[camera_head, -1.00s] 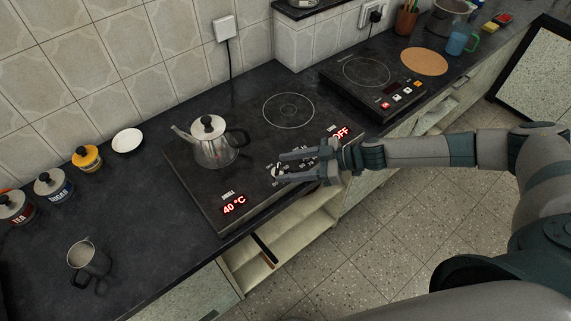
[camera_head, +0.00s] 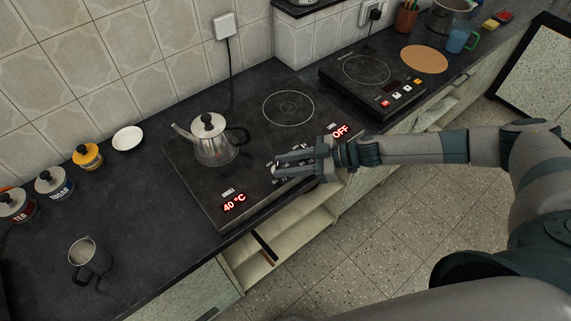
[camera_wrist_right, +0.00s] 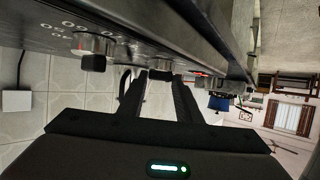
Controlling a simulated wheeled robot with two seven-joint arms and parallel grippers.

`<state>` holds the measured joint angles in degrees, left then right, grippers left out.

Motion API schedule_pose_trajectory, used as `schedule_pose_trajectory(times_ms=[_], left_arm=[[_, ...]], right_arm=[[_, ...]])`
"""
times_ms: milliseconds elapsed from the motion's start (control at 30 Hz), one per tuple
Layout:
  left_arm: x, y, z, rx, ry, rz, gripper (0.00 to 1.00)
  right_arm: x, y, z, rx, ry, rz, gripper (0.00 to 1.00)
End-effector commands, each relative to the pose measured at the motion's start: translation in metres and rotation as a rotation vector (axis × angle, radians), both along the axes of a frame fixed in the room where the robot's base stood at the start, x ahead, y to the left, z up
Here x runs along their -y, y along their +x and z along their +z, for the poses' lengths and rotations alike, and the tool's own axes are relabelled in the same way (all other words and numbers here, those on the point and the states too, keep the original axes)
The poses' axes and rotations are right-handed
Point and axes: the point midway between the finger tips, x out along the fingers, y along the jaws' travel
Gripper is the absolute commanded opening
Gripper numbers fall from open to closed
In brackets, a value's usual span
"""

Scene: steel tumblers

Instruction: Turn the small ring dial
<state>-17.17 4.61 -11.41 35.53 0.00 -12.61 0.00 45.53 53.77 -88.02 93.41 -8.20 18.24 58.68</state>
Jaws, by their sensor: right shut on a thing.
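The black cooktop (camera_head: 205,185) is set in the counter, with its dials along the front edge. The small ring's display (camera_head: 234,204) reads 40 °C in red, and the other display (camera_head: 340,131) reads OFF. My right gripper (camera_head: 278,166) reaches in from the right, its fingertips low at the front edge near the small display. In the right wrist view, the fingertips are shut around a dark dial (camera_wrist_right: 160,75), apparently the small ring dial, mostly hidden by the fingers. Another dial (camera_wrist_right: 93,45) with printed numbers around it is outside the fingers. My left gripper is not in view.
A steel kettle (camera_head: 212,147) stands on the cooktop behind my gripper, beside a bare marked ring (camera_head: 288,108). A separate hob (camera_head: 365,72) stands at the right. A steel mug (camera_head: 85,256) and several jars are on the left counter.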

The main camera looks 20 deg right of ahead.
Motion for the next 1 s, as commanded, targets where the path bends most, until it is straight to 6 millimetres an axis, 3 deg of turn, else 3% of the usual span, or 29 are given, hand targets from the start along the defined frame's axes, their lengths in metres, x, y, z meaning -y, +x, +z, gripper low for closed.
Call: schedule_pose_trajectory(times_ms=[467, 1000], left_arm=[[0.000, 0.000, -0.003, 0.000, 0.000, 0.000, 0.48], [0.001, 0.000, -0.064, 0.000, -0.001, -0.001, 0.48]], right_arm=[[0.001, 0.009, -0.001, 0.004, -0.002, 0.265, 0.09], [0.000, 0.018, -0.004, 0.004, 0.001, 0.683, 0.09]])
